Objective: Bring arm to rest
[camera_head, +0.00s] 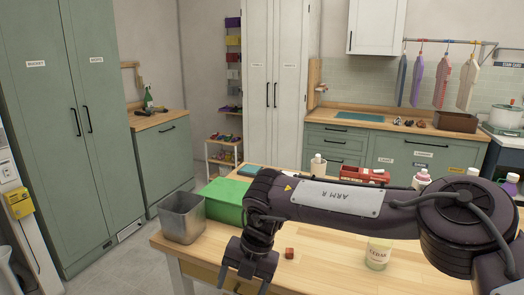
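My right arm (335,197), marked "ARM R", comes in from the right and stretches across the picture above the wooden table (330,271). Its gripper (244,281) hangs down at the table's front left part, with its two fingers apart and nothing seen between them. The arm hides part of the table behind it. My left arm and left gripper do not show.
A small reddish block (289,253) and a labelled jar (378,254) stand near the arm. A red tray (364,173) and bottles stand behind it. Floor is clear at left.

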